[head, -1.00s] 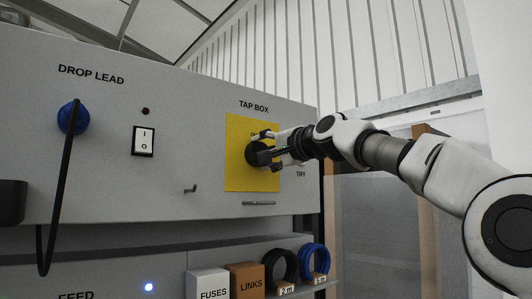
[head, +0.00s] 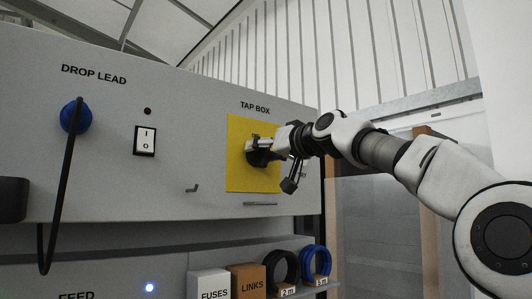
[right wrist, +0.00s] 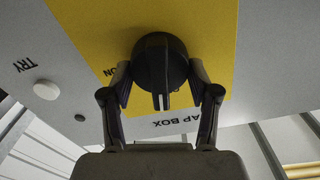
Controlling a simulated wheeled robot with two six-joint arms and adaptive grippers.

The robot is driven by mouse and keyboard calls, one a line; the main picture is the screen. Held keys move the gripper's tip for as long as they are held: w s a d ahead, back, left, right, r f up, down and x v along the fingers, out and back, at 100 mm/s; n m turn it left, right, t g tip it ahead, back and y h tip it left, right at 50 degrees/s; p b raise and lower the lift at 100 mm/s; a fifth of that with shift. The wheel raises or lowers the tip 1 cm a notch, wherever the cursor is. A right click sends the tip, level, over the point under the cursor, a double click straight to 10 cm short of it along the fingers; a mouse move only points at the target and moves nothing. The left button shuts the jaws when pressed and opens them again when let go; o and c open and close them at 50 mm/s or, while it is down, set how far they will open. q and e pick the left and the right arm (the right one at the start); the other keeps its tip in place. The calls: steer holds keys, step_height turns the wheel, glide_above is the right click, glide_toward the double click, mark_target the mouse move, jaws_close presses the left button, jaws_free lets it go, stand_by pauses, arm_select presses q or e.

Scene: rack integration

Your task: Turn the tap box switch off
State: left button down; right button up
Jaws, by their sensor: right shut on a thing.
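The tap box switch is a black rotary knob (head: 259,157) on a yellow plate (head: 240,178) below the "TAP BOX" label. My right gripper (head: 262,146) is at the knob, with its wrist rolled. In the right wrist view the round knob (right wrist: 160,62) sits between the two fingers of my right gripper (right wrist: 161,82), which are shut on it. An "ON" mark shows on the yellow plate beside the left finger there. The fingers partly hide the knob in the head view, so its exact pointing is hard to read. My left gripper is not in view.
Left of the plate are a blue plug (head: 75,116) with a black lead, a white rocker switch (head: 145,140) and a small hook (head: 192,188). A shelf below holds a FUSES box (head: 209,284), a LINKS box (head: 248,281) and cable coils (head: 315,262).

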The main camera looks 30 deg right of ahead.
steer(key=shift+r+n, duration=0.15)
steer(key=shift+n, duration=1.15)
steer(key=shift+a, duration=0.1)
steer(key=o, duration=0.9)
steer(key=shift+c, duration=0.2)
steer(key=o, duration=0.3)
steer(key=shift+w, duration=0.1)
steer(key=shift+w+f, duration=0.25)
steer(key=shift+s, duration=0.2)
